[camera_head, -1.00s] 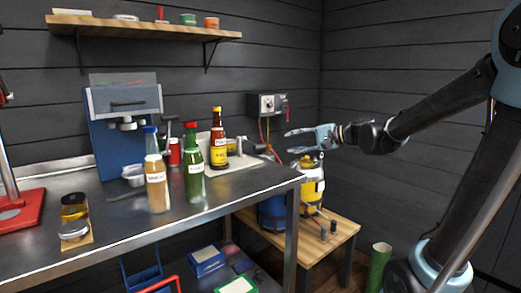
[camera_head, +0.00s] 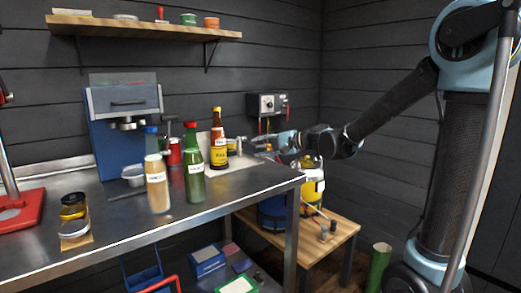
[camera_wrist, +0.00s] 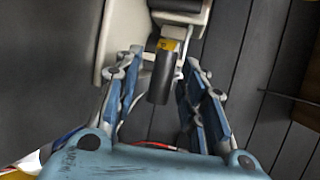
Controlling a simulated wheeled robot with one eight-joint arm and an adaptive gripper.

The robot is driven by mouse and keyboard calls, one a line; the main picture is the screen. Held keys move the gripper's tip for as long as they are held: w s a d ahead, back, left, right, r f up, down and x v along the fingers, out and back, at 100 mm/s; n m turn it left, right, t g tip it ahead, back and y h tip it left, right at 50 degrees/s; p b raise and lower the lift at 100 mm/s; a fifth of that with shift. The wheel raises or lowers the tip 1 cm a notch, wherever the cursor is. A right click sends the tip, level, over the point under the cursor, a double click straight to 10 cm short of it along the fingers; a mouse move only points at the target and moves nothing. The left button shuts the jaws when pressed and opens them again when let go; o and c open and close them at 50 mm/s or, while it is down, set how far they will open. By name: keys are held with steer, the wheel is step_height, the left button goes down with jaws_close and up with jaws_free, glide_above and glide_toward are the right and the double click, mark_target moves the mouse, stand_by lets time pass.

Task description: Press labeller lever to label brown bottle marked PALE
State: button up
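The brown bottle (camera_head: 218,145) stands upright at the back of the steel bench, with a yellow label and an orange cap; its lettering is too small to read surely. The pale labeller (camera_head: 236,158) sits right beside and behind it, partly hidden. In the wrist view the labeller's cream body (camera_wrist: 118,38) is at the top, with a dark cylindrical lever handle (camera_wrist: 160,82) coming down from it. My gripper (camera_head: 252,142) is right of the bottle; its open fingers (camera_wrist: 165,57) lie on either side of the handle, with gaps visible. Contact is not evident.
A blue-capped bottle (camera_head: 157,182) and a green bottle (camera_head: 193,165) stand nearer on the bench. A blue machine (camera_head: 121,140) is at the left. A wooden stand (camera_head: 285,240) is right of the bench.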

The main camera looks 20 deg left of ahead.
steer(key=shift+w+a+f, duration=0.1)
steer(key=shift+a+f, duration=0.05)
steer(key=shift+a, duration=0.35)
jaws_close()
steer(key=shift+d, duration=0.1)
steer(key=shift+d, duration=0.1)
stand_by(0.3)
